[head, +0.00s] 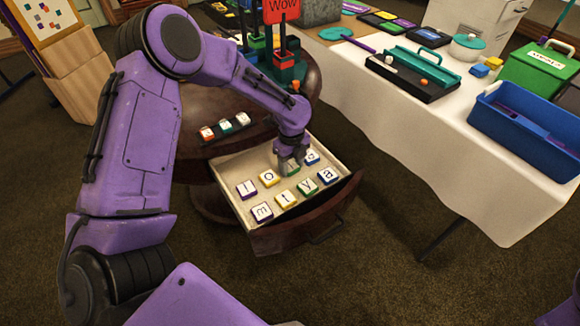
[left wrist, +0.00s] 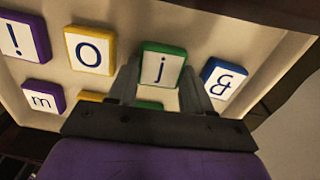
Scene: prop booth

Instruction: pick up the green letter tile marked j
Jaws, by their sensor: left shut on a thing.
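In the head view the green j tile (head: 292,170) is mostly hidden under my left gripper (head: 291,160). In the left wrist view my left gripper (left wrist: 160,82) has one finger on each side of the j tile and is shut on it. I cannot tell whether the tile is clear of the drawer floor. My right gripper is not in view.
The drawer (head: 230,162) holds several other tiles close by, including a purple m tile (head: 262,212) and a green y tile (head: 307,187). A white-covered table (head: 440,140) with props stands at the right.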

